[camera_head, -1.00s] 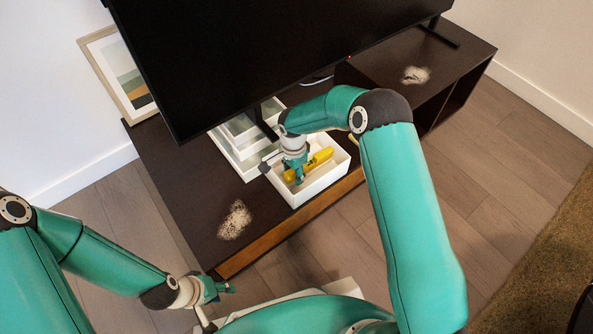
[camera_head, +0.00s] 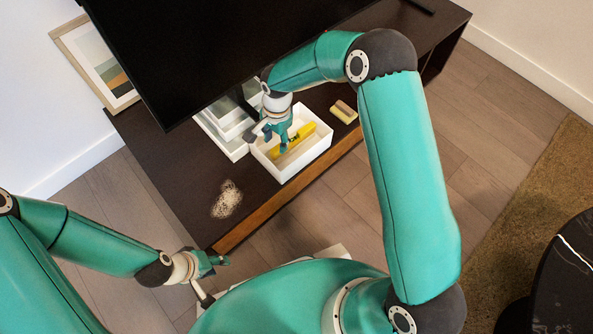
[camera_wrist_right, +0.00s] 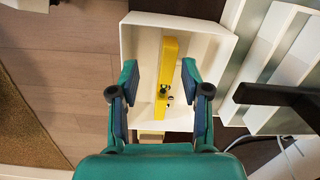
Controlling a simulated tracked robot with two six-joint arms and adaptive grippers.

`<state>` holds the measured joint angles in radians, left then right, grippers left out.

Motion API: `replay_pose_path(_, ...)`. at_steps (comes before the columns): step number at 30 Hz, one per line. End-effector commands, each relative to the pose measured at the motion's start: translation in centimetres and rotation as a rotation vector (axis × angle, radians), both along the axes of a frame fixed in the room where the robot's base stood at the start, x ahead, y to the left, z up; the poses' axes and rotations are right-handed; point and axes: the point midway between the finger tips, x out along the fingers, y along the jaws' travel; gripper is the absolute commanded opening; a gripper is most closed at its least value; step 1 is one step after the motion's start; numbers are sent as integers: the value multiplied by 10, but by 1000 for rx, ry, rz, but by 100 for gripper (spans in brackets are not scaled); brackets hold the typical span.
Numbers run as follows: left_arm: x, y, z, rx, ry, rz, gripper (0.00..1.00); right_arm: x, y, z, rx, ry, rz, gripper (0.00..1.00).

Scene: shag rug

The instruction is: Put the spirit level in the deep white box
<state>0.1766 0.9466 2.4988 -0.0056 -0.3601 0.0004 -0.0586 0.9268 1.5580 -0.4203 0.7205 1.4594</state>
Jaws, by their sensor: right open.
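The yellow spirit level (camera_head: 297,138) lies inside the deep white box (camera_head: 307,168), on its floor as far as I can see. In the right wrist view the level (camera_wrist_right: 168,62) runs lengthwise along the box (camera_wrist_right: 215,58). My right gripper (camera_head: 279,143) is over the box, partly covering the level in the head view. In the wrist view the right gripper (camera_wrist_right: 159,68) is open, its fingers on either side of the level with gaps between. My left gripper (camera_head: 212,263) is low at the left, away from the box; its fingers are too small to judge.
The box stands on a dark TV bench (camera_head: 165,170) below a large screen (camera_head: 210,50). White trays (camera_head: 222,128) sit directly behind it. A pale shaggy patch (camera_head: 227,199) is at the front left.

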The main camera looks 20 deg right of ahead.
Motion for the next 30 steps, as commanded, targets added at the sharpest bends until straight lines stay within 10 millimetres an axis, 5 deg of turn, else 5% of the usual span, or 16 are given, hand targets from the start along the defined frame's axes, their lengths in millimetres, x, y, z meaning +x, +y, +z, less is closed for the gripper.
replay_pose_path(7, 0, 0, 0, 0, 0, 0, 40, -101, 30, -69, 210, -55, 400, 47)
replay_pose_path(15, 0, 0, 0, 0, 0, 0, 40, -214, 35, -91, 255, -206, 760, 47)
replay_pose_path(21, 0, 0, 0, 0, 0, 0, 40, -242, 19, -89, 228, -240, 865, 47)
replay_pose_path(30, 0, 0, 1, 0, 0, 0, 40, -242, 19, -88, 225, -244, 872, 47)
